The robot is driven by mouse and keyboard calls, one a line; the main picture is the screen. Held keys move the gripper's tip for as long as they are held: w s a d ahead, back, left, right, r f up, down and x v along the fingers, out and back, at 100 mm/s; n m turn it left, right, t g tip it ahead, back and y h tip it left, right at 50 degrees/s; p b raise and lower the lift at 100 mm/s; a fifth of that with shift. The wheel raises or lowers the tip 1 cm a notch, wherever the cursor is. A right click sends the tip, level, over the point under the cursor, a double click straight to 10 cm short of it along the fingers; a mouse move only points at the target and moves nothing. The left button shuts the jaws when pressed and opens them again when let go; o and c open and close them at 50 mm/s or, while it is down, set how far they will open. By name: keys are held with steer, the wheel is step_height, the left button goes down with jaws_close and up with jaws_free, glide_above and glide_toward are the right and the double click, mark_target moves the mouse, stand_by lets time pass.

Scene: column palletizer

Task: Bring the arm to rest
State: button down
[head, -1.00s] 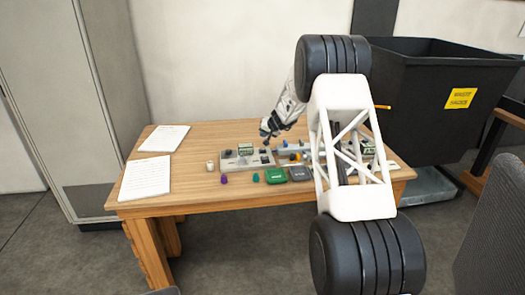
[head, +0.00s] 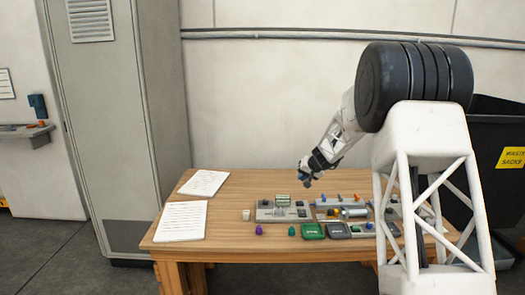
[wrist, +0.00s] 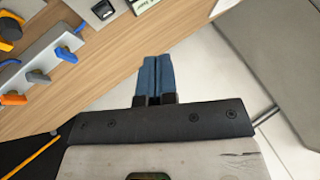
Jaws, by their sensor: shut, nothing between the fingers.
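My arm comes in from the right in the head view and hides part of the table's right side.
Grey trays (head: 270,215) with small parts stand mid-table. Papers (head: 182,221) lie left. A black waste bin (head: 497,115) stands right.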

steer(key=s+a+r+g+h, duration=0.1)
steer(key=s+r, duration=0.4)
steer(key=s, duration=0.7)
steer(key=s+r+n+g, duration=0.1)
steer(key=s+r, duration=0.4)
steer(key=s, duration=0.6)
steer(key=s+a+r+h, duration=0.1)
steer(key=s+r, duration=0.4)
steer(key=s, duration=0.7)
steer(key=s+d+f+g+h, duration=0.1)
steer(key=s+f, duration=0.1)
steer(key=s, duration=1.6)
steer(key=s+d+f+h, duration=0.2)
steer(key=s+f, duration=0.1)
steer(key=s, duration=1.5)
steer(key=shift+s+d+g+h, duration=0.15)
steer(key=shift+g+h, duration=0.15)
steer(key=shift+g, duration=0.1)
